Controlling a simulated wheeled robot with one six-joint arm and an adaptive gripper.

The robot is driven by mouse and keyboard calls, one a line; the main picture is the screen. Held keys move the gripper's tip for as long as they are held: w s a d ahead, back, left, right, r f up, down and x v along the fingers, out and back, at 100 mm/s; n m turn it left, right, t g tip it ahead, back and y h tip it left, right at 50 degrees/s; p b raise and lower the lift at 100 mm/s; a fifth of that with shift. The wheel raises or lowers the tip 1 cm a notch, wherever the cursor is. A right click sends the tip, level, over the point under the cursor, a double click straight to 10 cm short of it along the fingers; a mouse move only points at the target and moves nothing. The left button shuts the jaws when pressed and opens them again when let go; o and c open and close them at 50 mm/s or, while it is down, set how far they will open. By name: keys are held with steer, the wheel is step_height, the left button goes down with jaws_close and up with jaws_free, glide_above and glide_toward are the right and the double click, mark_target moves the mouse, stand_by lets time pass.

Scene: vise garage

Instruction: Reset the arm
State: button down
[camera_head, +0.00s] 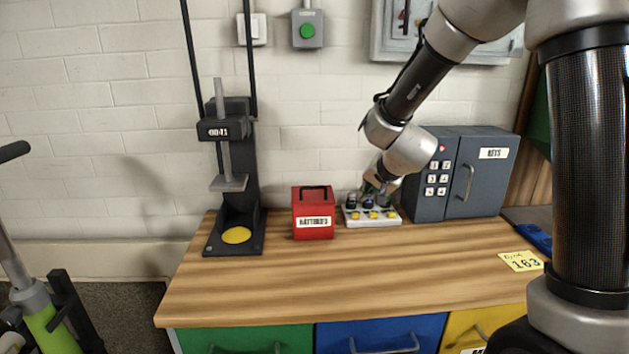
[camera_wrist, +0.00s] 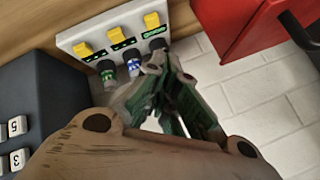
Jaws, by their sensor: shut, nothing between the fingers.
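My arm reaches down over the workbench (camera_head: 300,285) from the right. My gripper (camera_head: 377,186) is at the white charger-like block (camera_head: 372,223), above its back side, partly hidden by the wrist. In the wrist view my gripper (camera_wrist: 160,62) is shut and holds nothing. Its fingertips are close to the dark cylinder (camera_wrist: 157,44) at one end of the block; I cannot tell whether they touch. The block has three yellow switches (camera_wrist: 118,34). Beside the dark cylinder are a blue-marked cylinder (camera_wrist: 132,67) and a green-marked cylinder (camera_wrist: 107,72).
A red box labelled batteries (camera_head: 313,222) stands left of the block. A dark keypad safe labelled keys (camera_head: 462,180) stands right of it. A black press (camera_head: 232,180) with a yellow disc is at the bench's left. The bench front is mostly clear, with a yellow note (camera_head: 521,261) at right.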

steer(key=s+d+r+n+g+y, duration=0.15)
steer(key=s+d+r+n, duration=0.3)
steer(key=s+r, duration=0.65)
steer(key=s+d+n+g+h, duration=0.1)
steer(key=s+d, duration=0.4)
steer(key=s, duration=0.6)
steer(key=s+d+n+g+h, duration=0.1)
steer(key=s+d+g+h, duration=0.1)
steer(key=s+d, duration=0.4)
steer(key=s, duration=0.5)
steer(key=shift+s+d+r, duration=0.15)
steer(key=shift+s+d, duration=0.05)
steer(key=shift+s, duration=0.15)
